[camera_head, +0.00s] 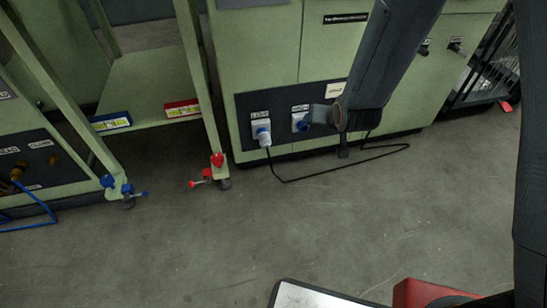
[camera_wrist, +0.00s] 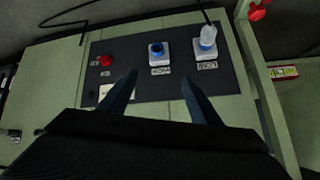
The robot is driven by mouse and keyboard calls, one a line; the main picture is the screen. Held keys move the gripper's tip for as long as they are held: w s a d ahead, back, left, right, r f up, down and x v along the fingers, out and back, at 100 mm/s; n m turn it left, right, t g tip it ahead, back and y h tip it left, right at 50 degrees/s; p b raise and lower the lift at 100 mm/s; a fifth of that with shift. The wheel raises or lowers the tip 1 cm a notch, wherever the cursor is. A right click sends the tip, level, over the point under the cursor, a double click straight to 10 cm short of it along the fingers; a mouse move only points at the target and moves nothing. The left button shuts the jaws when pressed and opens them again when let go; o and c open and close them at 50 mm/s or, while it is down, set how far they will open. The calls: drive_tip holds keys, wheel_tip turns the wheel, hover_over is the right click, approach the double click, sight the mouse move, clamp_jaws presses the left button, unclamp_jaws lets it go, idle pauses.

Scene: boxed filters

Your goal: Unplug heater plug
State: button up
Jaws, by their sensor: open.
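A pale plug with a black cable (camera_head: 264,137) sits in the left socket of a dark panel (camera_head: 244,106) low on a green cabinet. In the wrist view, which is turned over, this plug (camera_wrist: 208,36) is in the right socket. Beside it is an empty blue socket (camera_wrist: 156,50), which also shows in the head view (camera_head: 299,123). The socket labels are too small to read surely. My gripper (camera_head: 332,132) is open and empty in front of the panel, to the right of the plug. In the wrist view its fingertips (camera_wrist: 159,82) point toward the empty socket, apart from the plug.
The black cable (camera_head: 335,171) loops over the floor below the panel. A red button (camera_wrist: 106,61) is on the panel. The grey floor in front is clear.

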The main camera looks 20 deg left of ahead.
drive_tip(key=t+y+b, duration=0.1)
drive_tip(key=y+b, duration=0.1)
drive_tip(key=b, duration=0.4)
approach(267, 146)
drive_tip(key=w+d+r, duration=0.5)
drive_tip(key=d, duration=0.1)
drive_tip(key=a+f+y+b, duration=0.1)
drive_tip(key=a+f+b, duration=0.1)
drive_tip(key=a+f+n+t+y+b, duration=0.1)
drive_tip(key=a+f+b, duration=0.1)
drive_tip(key=a+f, duration=0.1)
drive_tip(key=a+f+b, duration=0.2)
drive_tip(key=f, duration=0.1)
drive_tip(key=shift+s+a+f+t+y+b, duration=0.25)
drive_tip(key=shift+s+a+t+y+b, duration=0.1)
drive_tip(key=shift+s+t+y+b, duration=0.05)
drive_tip(key=shift+b+x, duration=1.7)
drive_tip(key=shift+x, duration=2.1)
drive_tip(key=shift+c, duration=0.2)
drive_tip(key=c, duration=1.2)
drive_tip(key=shift+o, duration=0.2)
drive_tip(key=shift+s+d+p, duration=0.6)
drive_tip(key=shift+s, duration=0.35)
drive_tip(key=shift+s+d, duration=0.15)
drive_tip(key=shift+s, duration=0.15)
